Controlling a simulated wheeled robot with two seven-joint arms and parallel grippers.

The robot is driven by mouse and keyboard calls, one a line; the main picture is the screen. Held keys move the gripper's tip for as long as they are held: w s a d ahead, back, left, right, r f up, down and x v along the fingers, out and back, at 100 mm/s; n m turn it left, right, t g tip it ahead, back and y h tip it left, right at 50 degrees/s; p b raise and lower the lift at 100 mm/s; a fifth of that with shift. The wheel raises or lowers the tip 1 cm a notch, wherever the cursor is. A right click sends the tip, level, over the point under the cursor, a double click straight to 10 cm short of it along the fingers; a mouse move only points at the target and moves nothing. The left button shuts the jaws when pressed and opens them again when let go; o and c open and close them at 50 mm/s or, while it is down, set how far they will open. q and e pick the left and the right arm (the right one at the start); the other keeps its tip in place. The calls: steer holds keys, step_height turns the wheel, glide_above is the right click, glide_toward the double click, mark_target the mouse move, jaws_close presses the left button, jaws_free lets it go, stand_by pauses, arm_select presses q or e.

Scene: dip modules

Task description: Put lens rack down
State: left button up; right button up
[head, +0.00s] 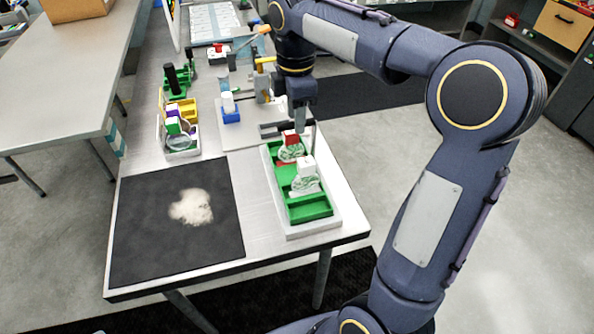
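A small white rack (183,154) stands on the metal table left of centre. It holds a round clear lens (179,142) and green, purple and yellow pieces, and I take it to be the lens rack. My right gripper (302,128) points down over the far end of a green tray (308,208), close to a red-topped white module (290,149). Whether its fingers touch or grip that module cannot be told. A second white module (305,176) sits nearer in the tray. My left gripper is out of view.
A black mat (150,235) with a pale patch (191,207) covers the near left of the table. A blue-based white piece (230,108) and a green fixture (177,80) stand farther back. The bare strip between mat and green tray is clear.

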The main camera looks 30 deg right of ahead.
steer(key=shift+f, duration=1.45)
jaws_close()
